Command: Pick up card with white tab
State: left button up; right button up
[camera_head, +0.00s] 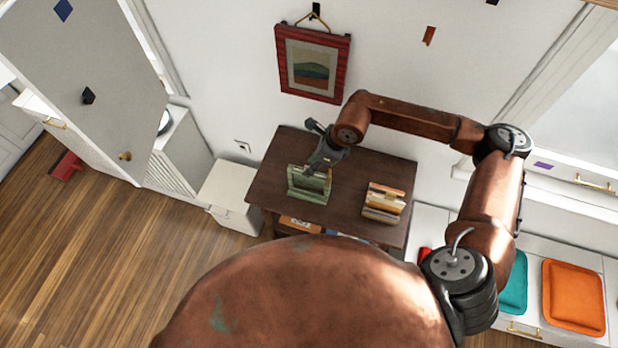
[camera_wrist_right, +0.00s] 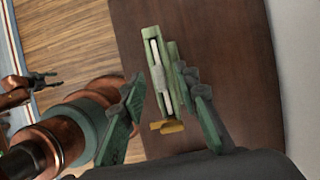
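A green holder or rack (camera_head: 308,186) stands on the dark wooden table in the head view. In the right wrist view the green holder (camera_wrist_right: 152,50) is seen from above, with a thin white strip (camera_wrist_right: 160,76) along it and a small yellow piece (camera_wrist_right: 167,127) at its near end. I cannot tell which part is the card with the white tab. My right gripper (camera_head: 318,160) is just above the holder; in the wrist view its fingers (camera_wrist_right: 163,98) are apart with the holder between and beyond them. Whether they touch it is unclear. My left gripper (camera_wrist_right: 42,79) appears small at the wrist view's left.
The dark table (camera_head: 270,180) also bears a stack of pale and brown items (camera_head: 384,201) to the right. A red-framed picture (camera_head: 312,62) hangs on the wall behind. A white cabinet (camera_head: 228,190) stands left of the table; an orange cushion (camera_head: 573,296) lies at right.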

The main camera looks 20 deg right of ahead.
jog(key=shift+x, duration=1.15)
jog(key=shift+s, duration=0.1)
grip_shut()
pick_arm(q)
jog(key=shift+w+r, duration=0.25)
jog(key=shift+w, duration=0.6)
jog(key=shift+w, duration=0.1)
